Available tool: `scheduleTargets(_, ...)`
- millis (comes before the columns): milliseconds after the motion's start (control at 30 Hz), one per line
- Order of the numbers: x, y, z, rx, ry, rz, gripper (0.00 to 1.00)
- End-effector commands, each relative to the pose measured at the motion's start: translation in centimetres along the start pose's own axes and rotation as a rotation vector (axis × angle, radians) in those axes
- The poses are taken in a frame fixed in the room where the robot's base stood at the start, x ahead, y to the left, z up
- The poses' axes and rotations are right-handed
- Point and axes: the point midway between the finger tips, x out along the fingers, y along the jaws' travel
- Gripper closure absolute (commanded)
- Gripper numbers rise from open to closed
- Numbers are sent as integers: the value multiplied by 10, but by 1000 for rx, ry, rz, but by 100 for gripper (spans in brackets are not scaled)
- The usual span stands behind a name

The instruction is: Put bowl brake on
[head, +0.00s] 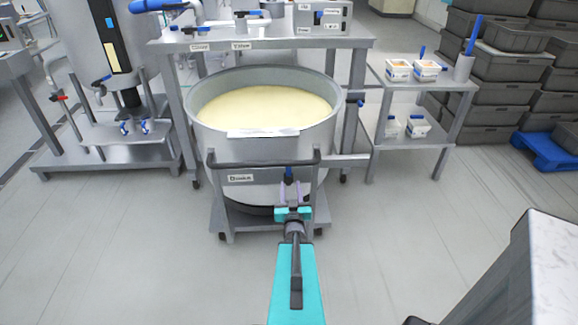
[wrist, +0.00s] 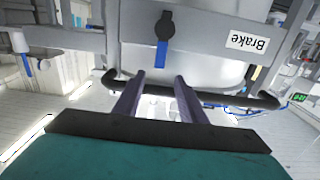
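A large steel bowl (head: 222,149) full of pale dough (head: 265,107) stands on a wheeled frame in the head view. The brake lever, with a blue handle (head: 288,174), is on the frame's front; its handle points up. In the wrist view, which is upside down, the blue handle (wrist: 161,54) hangs from a black round pivot, beside the Brake label (wrist: 247,42). My gripper (head: 293,188) is open, just in front of the lever. In the wrist view my gripper (wrist: 160,77) has its fingers spread, with the handle's end lined up between them. I cannot tell whether they touch.
A dark push bar (head: 245,164) crosses the bowl frame near my fingers. A steel table (head: 365,43) stands behind. A side shelf (head: 455,85) with small tubs is at right, and a grey-topped block (head: 545,260) is at lower right. The floor (head: 130,240) at left is clear.

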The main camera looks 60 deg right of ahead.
Motion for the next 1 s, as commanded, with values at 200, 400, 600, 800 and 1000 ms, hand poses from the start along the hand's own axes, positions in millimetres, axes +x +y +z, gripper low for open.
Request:
scheduleTargets(200, 4, -1, 2, 0, 2, -1, 62)
scheduleTargets(400, 11, -1, 4, 0, 1, -2, 62)
scheduleTargets(600, 20, -1, 4, 0, 1, -2, 62)
scheduleTargets(800, 27, -1, 4, 0, 1, -2, 62)
scheduleTargets(1000, 37, -2, 3, 0, -3, -1, 62)
